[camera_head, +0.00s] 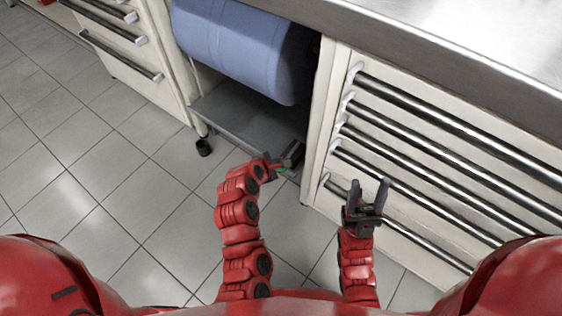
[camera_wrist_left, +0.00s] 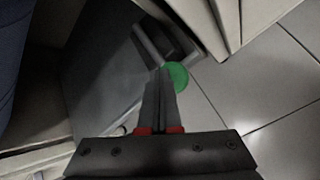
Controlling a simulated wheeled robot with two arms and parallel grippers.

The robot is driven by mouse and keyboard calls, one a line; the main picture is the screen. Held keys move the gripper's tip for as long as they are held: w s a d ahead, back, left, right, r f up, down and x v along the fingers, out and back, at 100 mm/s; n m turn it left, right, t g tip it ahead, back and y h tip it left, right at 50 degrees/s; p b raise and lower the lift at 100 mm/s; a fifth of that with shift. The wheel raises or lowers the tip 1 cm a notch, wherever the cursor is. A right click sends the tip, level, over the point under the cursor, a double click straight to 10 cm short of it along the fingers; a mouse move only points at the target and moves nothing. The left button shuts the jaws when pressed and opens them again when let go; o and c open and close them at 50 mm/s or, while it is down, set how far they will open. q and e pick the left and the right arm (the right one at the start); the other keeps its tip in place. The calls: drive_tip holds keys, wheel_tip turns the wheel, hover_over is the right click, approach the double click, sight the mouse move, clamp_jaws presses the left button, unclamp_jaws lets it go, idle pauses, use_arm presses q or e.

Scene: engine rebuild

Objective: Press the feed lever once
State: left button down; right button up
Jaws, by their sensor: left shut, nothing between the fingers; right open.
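A green round piece (camera_wrist_left: 177,76) sits right at the tips of my left gripper (camera_wrist_left: 165,78) in the left wrist view, partly covered by them. It may belong to the feed lever; I cannot tell. I cannot tell whether the fingertips touch it. A sliver of green (camera_head: 282,170) shows in the head view beside my left gripper, at the front corner of the low shelf. My left gripper is shut with nothing between its fingers. My right gripper (camera_head: 371,190) is open and empty, in front of the drawer cabinet. No lever arm shows clearly.
A blue cylinder (camera_head: 245,45) lies in the bay above the grey low shelf (camera_head: 238,124). The cabinet with long bar handles (camera_head: 430,150) stands to the right, close to both grippers. A steel worktop (camera_head: 440,35) overhangs it. Tiled floor (camera_head: 110,190) is clear at left.

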use_arm(q)
drive_tip(key=shift+s+f, duration=0.1)
drive_tip(key=shift+f, duration=0.65)
idle(0.4)
drive_tip(key=shift+r, duration=0.1)
idle(0.4)
drive_tip(key=shift+r+p, duration=1.9)
drive_tip(key=shift+p, duration=0.1)
wheel_tip(320, 180, up, 5)
drive_tip(key=p, duration=0.5)
